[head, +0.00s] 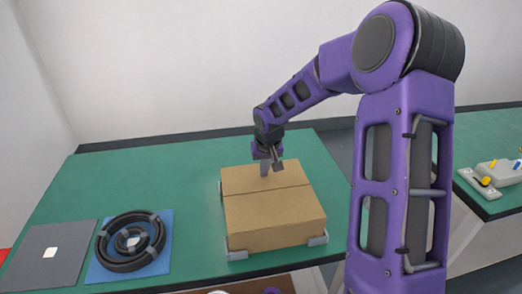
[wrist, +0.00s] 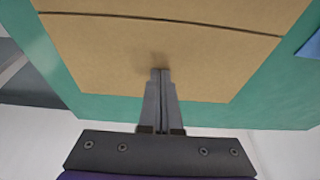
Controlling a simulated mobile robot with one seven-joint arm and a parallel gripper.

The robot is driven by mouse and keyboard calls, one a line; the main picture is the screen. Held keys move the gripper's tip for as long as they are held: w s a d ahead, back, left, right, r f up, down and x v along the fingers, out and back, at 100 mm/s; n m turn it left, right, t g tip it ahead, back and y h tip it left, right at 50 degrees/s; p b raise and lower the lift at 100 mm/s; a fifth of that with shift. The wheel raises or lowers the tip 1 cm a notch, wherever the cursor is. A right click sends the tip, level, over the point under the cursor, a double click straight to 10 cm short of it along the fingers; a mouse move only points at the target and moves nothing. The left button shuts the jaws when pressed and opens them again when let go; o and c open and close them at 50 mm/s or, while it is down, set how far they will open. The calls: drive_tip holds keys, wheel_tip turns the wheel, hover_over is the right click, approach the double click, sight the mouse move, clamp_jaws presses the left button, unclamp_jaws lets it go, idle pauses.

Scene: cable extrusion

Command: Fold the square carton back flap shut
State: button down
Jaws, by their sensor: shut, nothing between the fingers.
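The square carton (head: 275,222) is a brown cardboard box on the green table, held between grey corner brackets. Its top looks flat, with a thin seam running across it between the front and back flaps. The back flap (head: 258,178) lies level with the front flap. My gripper (head: 265,172) is over the back flap, pointing down. In the wrist view, my gripper (wrist: 160,72) is shut and empty, its fingertips at or just above the back flap (wrist: 110,55). I cannot tell whether they touch it.
Black cable coils (head: 131,243) lie on a blue mat (head: 98,273) left of the carton. A grey plate (head: 45,265) with a white square is farther left. A grey fixture (head: 492,173) stands on another table at right. The green table (head: 130,180) is clear behind the coils.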

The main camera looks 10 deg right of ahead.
drive_tip(key=shift+f, duration=0.15)
wheel_tip(320, 180, up, 10)
drive_tip(key=p, duration=0.6)
drive_tip(key=shift+p, duration=0.35)
